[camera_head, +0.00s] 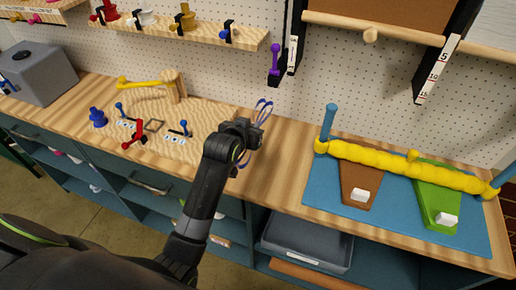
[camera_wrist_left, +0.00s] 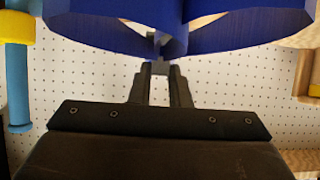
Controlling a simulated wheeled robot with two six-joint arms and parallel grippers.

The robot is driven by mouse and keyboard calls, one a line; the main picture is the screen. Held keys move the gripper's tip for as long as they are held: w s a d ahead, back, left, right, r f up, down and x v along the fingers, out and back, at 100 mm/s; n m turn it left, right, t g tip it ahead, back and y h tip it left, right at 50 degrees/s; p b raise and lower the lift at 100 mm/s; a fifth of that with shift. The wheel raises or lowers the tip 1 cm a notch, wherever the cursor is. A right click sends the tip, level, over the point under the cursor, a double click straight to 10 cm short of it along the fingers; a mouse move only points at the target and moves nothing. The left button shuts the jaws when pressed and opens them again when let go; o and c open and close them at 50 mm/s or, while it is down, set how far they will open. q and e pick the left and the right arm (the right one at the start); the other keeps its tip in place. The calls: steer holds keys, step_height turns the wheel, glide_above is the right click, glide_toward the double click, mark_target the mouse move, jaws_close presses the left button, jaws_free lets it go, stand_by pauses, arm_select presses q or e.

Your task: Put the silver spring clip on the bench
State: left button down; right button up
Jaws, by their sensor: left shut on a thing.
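My left gripper (camera_head: 262,128) is above the bench near its middle, in front of the pegboard. It is shut on a blue looped thing (camera_head: 265,106), whose thin loops rise past the fingertips. In the left wrist view the fingers (camera_wrist_left: 160,70) meet at a small grey part between two wide blue loops (camera_wrist_left: 90,35). I cannot tell whether this grey part belongs to a silver spring clip. I make out no separate silver clip elsewhere. The wooden bench (camera_head: 275,165) runs below the gripper. My right gripper is not in view.
A blue mat (camera_head: 320,192) on the right bears a brown board (camera_head: 360,180), a green board (camera_head: 436,195) and a yellow roll (camera_head: 400,165). Small tools, including a red one (camera_head: 134,133) and a blue one (camera_head: 97,117), stand left. Bare bench lies between.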

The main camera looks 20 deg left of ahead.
arm_select(q)
step_height(320, 180, down, 3)
steer(key=shift+w+a+r, duration=0.1)
steer(key=shift+r, duration=0.1)
step_height(320, 180, down, 4)
steer(key=shift+r+p, duration=0.1)
steer(key=shift+p, duration=0.25)
steer(key=shift+f, duration=0.2)
steer(key=shift+f, duration=0.15)
steer(key=c, duration=1.4)
jaws_free()
steer(key=shift+o, duration=0.2)
